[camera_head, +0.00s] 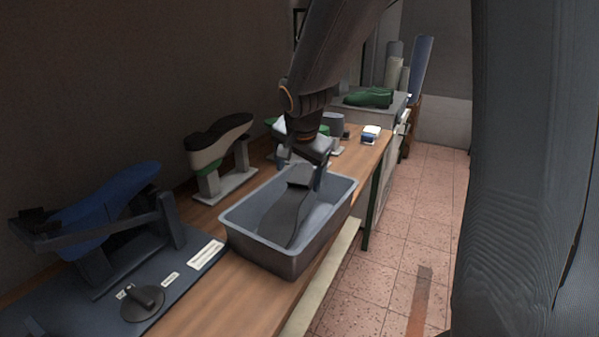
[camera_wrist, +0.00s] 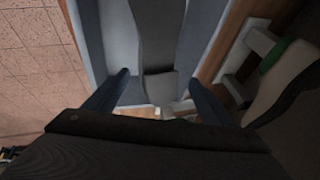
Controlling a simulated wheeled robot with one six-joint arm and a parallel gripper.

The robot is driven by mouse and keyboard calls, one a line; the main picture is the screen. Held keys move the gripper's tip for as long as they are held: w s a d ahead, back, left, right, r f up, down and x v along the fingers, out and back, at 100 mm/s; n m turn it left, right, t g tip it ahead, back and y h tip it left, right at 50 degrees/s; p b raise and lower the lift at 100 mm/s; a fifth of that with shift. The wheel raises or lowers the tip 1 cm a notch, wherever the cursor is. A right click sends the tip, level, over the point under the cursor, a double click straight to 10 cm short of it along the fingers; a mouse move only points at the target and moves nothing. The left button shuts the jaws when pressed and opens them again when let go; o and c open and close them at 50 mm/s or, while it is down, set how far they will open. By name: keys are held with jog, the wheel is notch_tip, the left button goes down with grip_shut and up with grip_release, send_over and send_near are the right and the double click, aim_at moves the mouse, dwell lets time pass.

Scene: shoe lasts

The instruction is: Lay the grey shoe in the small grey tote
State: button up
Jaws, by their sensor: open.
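The small grey tote (camera_head: 270,256) stands on the wooden bench near its front edge. The grey shoe (camera_head: 285,215) lies inside it, sole-like and elongated, with its far end raised near the tote's far wall. My gripper (camera_head: 305,172) is above that far end, its fingers apart. In the wrist view the gripper (camera_wrist: 158,88) is open, with the fingers on either side of the grey shoe (camera_wrist: 158,45) and gaps visible on both sides. The tote (camera_wrist: 95,45) shows beneath. Whether the shoe rests fully on the tote floor is hard to tell.
A blue shoe form (camera_head: 105,210) sits on a dark stand at left, on a blue mat (camera_head: 180,285). A cream and black shoe (camera_head: 218,145) stands on a support behind the tote. A green item (camera_head: 368,97) lies farther back. Bare bench (camera_head: 235,300) shows in front.

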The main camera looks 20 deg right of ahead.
jog(key=v, duration=0.7)
jog(key=shift+r+b, duration=0.4)
jog(key=shift+b, duration=0.05)
jog(key=shift+s, duration=0.1)
